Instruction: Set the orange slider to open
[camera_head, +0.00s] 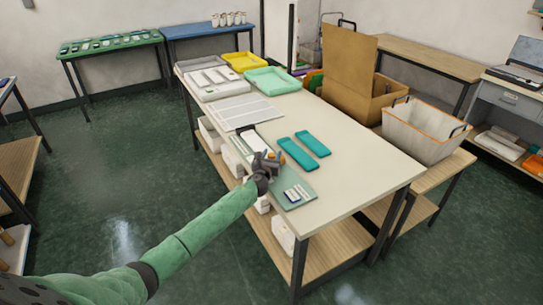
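My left gripper (271,157) is at the near long edge of the pale table (365,150), with its arm reaching in from the lower left. It is over a flat green board (306,197) that carries a white part (255,145) and a small white and dark blue piece (294,193). A small orange spot (279,158) shows right beside the fingers and may be the orange slider. The gripper hides much of that area. I cannot tell the slider's setting, whether the fingers touch it, or whether they are open. My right gripper is not in view.
Two teal blocks (298,153) (312,143) lie just right of the gripper. A pale sheet (244,112) and grey, yellow and mint trays (272,80) are farther back. The table's right front part is clear. A white basket (418,132) and cardboard box (345,75) stand beyond the right edge.

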